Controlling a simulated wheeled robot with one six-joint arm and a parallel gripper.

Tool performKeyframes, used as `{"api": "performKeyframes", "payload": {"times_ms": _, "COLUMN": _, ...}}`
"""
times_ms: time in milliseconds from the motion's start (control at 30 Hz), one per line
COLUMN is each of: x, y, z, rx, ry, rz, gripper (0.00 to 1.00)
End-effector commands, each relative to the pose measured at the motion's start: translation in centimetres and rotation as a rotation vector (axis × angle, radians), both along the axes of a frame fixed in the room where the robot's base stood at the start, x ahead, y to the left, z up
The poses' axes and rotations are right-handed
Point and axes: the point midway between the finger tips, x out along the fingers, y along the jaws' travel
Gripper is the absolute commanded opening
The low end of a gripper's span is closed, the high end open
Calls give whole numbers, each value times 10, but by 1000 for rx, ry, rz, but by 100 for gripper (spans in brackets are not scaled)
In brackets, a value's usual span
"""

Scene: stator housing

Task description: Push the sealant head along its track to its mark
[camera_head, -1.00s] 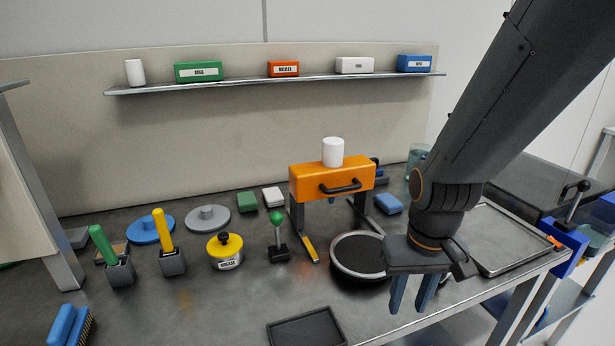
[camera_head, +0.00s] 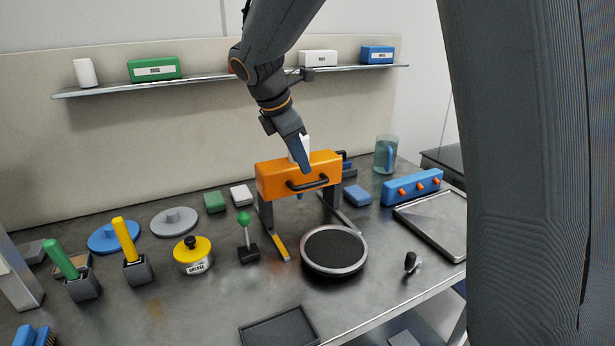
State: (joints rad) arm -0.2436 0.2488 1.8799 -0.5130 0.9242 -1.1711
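The sealant head (camera_head: 275,180) is an orange block on two dark legs, with a black handle (camera_head: 307,184) on its front and a small blue nozzle under it. A white cylinder (camera_head: 305,143) stands on top, partly hidden by my gripper. The track appears as two dark rails on the table; the left rail (camera_head: 272,233) has a yellow strip (camera_head: 281,246) near its front end, likely the mark. The head stands behind that strip. My gripper (camera_head: 305,168) points down at the block's upper front, above the handle. Its fingers overlap in this view, so their gap and any contact are unclear.
A round dark plate with a grey rim (camera_head: 334,251) lies before the head. A green-knobbed lever (camera_head: 246,235) and yellow grease tin (camera_head: 193,255) stand left.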

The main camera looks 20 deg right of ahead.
Motion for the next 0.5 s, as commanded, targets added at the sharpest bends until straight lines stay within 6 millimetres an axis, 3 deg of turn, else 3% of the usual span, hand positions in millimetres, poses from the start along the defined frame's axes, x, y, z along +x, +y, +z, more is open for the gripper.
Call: {"api": "performKeyframes", "payload": {"times_ms": 500, "x": 16, "y": -22, "z": -60, "rx": -3, "ry": 3, "rz": 7, "gripper": 31}}
